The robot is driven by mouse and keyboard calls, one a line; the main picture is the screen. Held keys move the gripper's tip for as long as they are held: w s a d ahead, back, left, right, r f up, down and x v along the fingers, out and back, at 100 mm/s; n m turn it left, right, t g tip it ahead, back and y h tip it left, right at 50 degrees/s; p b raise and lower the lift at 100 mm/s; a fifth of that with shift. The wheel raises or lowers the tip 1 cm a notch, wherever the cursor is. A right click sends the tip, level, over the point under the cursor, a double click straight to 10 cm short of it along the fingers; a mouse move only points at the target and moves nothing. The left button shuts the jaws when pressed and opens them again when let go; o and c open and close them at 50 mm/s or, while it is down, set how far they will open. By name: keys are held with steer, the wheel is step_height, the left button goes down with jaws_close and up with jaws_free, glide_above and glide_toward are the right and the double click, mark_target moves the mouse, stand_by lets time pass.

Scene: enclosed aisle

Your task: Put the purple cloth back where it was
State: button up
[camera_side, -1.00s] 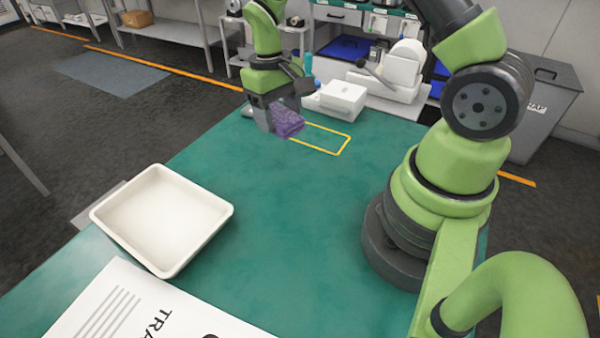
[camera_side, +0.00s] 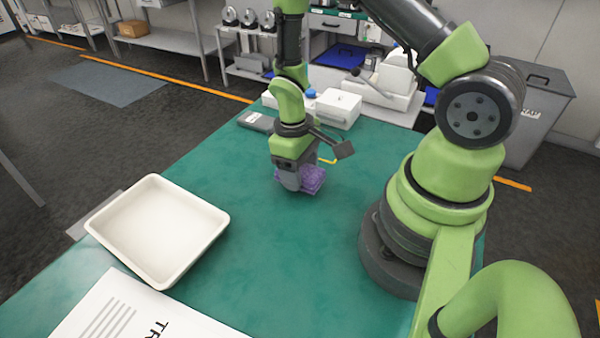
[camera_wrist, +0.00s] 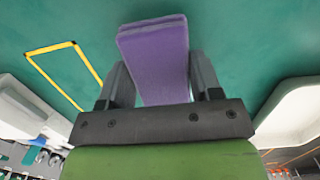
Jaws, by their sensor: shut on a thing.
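The purple cloth (camera_side: 312,179) is a folded pad held in my gripper (camera_side: 297,186) over the middle of the green table. In the wrist view the cloth (camera_wrist: 156,58) sits between the two grey fingers of my gripper (camera_wrist: 160,75), which are shut on it. A yellow outlined rectangle on the table (camera_wrist: 68,68) shows to the left of the cloth in the wrist view, with bare green inside the part that shows. In the side view my arm hides most of that outline. I cannot tell whether the cloth touches the table.
A white tray (camera_side: 97,222) stands on the table at the left, with a printed sheet (camera_side: 120,312) in front of it. A white box (camera_side: 338,106), a dark flat item (camera_side: 256,121) and a white scale-like device (camera_side: 385,85) are at the back. The table's middle front is clear.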

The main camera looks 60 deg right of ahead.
steer(key=shift+f, duration=0.7)
steer(key=shift+f, duration=0.15)
steer(key=o, duration=0.9)
